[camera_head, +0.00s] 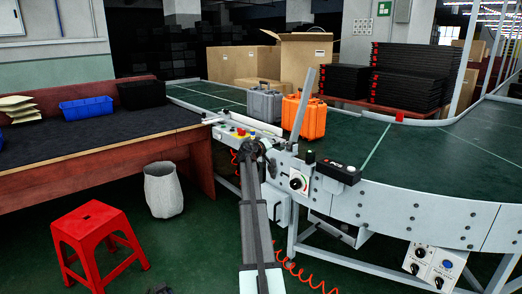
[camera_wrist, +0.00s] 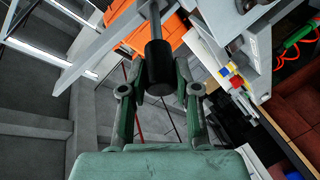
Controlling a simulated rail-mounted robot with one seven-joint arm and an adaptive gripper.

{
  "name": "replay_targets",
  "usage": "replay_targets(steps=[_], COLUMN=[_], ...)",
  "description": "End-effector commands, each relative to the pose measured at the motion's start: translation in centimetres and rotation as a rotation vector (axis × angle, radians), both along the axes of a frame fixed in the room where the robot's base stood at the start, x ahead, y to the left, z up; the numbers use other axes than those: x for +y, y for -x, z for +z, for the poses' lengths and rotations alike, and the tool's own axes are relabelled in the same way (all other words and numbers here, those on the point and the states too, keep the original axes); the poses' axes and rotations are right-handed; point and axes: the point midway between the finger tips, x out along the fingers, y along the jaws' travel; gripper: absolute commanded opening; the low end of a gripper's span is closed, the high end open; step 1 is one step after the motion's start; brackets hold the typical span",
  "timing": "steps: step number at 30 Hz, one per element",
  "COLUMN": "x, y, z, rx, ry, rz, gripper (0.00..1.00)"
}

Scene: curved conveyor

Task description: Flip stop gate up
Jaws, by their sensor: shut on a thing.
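The stop gate (camera_head: 302,102) is a flat grey bar at the near edge of the conveyor, standing up steeply and leaning slightly right. In the wrist view the grey bar (camera_wrist: 92,55) crosses the upper left. A black cylindrical handle (camera_wrist: 158,66) on a metal rod (camera_wrist: 153,18) sits between my fingers. My gripper (camera_wrist: 160,85) is shut on this handle. In the head view my gripper (camera_head: 252,149) is at the conveyor's near side, left of the gate's base, and hides the handle there.
An orange case (camera_head: 312,121) stands on the green conveyor (camera_head: 410,146) close behind the gate, with a grey case (camera_head: 264,104) to its left. A black control box (camera_head: 338,171) is right of my gripper. A red stool (camera_head: 90,221) and white bin (camera_head: 163,190) stand on the floor.

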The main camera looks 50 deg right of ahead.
Motion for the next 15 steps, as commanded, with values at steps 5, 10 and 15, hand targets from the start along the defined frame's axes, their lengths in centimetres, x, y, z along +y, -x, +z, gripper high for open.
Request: replay_targets(steps=[5, 10, 15], x=[-0.2, -0.3, -0.4], y=[0.8, 1.0, 1.1], z=[-2.0, -2.5, -2.7], rx=[-0.010, -0.011, -0.010], ry=[-0.014, -0.015, -0.016], rz=[-0.012, -0.017, -0.019], gripper=[0.00, 0.00, 0.00])
